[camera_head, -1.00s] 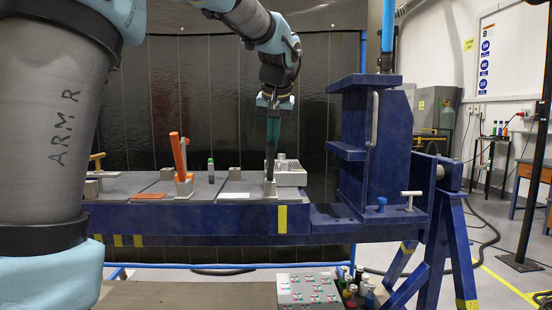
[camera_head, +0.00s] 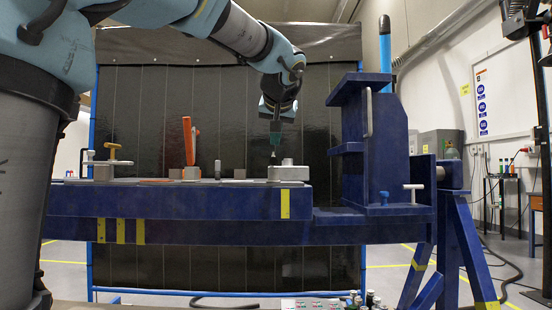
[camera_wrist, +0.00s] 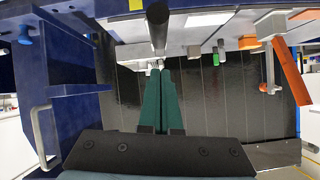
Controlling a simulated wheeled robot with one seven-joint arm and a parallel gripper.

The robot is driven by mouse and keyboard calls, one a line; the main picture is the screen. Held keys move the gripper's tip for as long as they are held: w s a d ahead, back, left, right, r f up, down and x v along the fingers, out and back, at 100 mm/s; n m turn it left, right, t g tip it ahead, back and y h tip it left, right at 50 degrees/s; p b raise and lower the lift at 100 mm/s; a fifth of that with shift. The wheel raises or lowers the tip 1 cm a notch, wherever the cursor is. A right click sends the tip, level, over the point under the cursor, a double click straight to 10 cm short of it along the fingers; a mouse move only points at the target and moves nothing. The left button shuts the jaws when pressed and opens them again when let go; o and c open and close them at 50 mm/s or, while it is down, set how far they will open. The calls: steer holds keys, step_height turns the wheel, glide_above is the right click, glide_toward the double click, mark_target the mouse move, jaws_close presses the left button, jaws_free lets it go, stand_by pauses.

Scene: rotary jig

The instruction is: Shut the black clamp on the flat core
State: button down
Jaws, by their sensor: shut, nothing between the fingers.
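The black clamp's handle (camera_wrist: 157,28) shows in the wrist view as a dark rod with its thick rounded end toward the camera. In the head view I cannot make it out against the dark curtain. My gripper (camera_head: 275,148) points down above the bench and also shows in the wrist view (camera_wrist: 158,76). Its green fingers are together and hold nothing. A small silver tip (camera_wrist: 155,63) lies by the fingertips. A low silver block (camera_head: 288,173), perhaps the flat core, sits on the bench below. I cannot tell whether the fingers touch the clamp.
The blue bench (camera_head: 200,203) ends at a tall blue bracket (camera_head: 388,150) on the right. A dark curtain (camera_head: 230,110) hangs behind.

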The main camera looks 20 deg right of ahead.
mark_target(273, 162)
steer(key=shift+s+a+f+t+h+b, duration=0.15)
steer(key=shift+f+t+b, duration=0.3)
steer(key=shift+b, duration=0.7)
steer(key=shift+s+d+f+t+h+b, duration=0.15)
steer(key=shift+f+b, duration=0.4)
steer(key=shift+b, duration=0.55)
steer(key=shift+s+a+f+t+b, duration=0.15)
steer(key=shift+f+t+b, duration=0.3)
steer(key=shift+b, duration=0.7)
steer(key=shift+s+f+b, duration=0.2)
steer(key=shift+f+b, duration=0.15)
steer(key=shift+b, duration=0.7)
steer(key=shift+f+b, duration=0.15)
steer(key=shift+b, duration=0.25)
